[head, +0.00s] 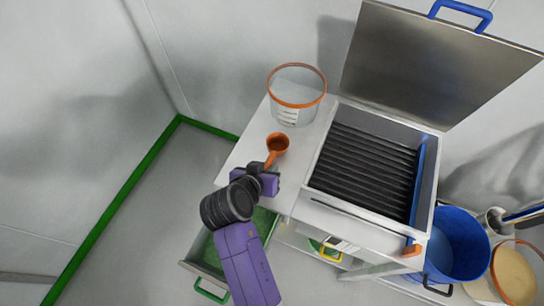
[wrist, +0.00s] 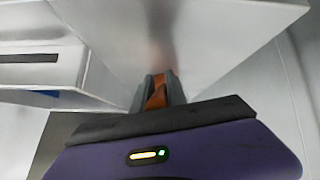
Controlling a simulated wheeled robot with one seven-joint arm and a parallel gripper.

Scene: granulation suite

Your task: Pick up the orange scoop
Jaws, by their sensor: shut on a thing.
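The orange scoop (head: 278,143) is over the white counter top in the head view, its round bowl facing up and its handle running down toward my gripper (head: 267,169). My gripper is shut on the scoop's handle. In the wrist view the grey fingertips (wrist: 159,92) close on an orange strip of the scoop (wrist: 157,97). The scoop's bowl is hidden in the wrist view. I cannot tell whether the scoop touches the counter or is held just above it.
A clear tub with an orange rim (head: 297,91) stands behind the scoop. To the right is a metal box with dark slats (head: 366,170) and a raised lid (head: 440,62). A green-lined drawer (head: 208,258) is open below. A blue bucket (head: 458,244) stands at the right.

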